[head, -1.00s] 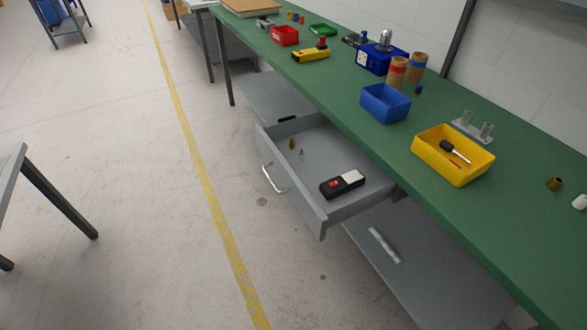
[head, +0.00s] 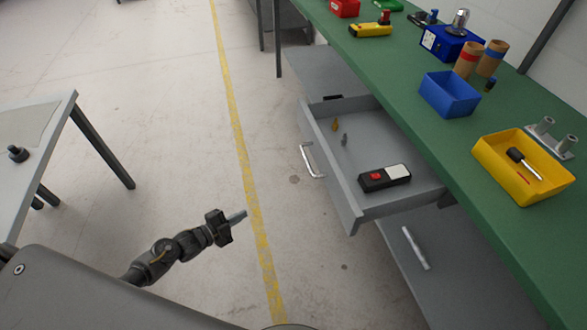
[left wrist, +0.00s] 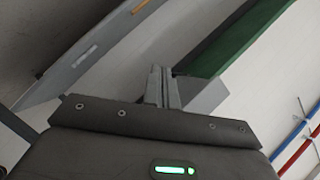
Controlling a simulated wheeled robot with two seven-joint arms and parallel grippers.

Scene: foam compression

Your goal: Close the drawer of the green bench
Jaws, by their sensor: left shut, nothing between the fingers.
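The green bench (head: 405,100) runs along the right of the head view. Its grey drawer (head: 330,170) is pulled out, with a silver handle (head: 312,160) on its front. A black device with a red button (head: 384,178) and two small items lie inside. My left gripper (head: 238,216) is shut and empty, over the floor to the left of the drawer and apart from it. Its fingers (left wrist: 163,88) also show in the left wrist view, with a green-topped edge (left wrist: 235,40) beyond them. My right gripper is not in view.
The bench top carries a blue bin (head: 449,95), a yellow bin (head: 500,175) and several tools. A grey table (head: 40,140) stands at the left. The floor between is clear.

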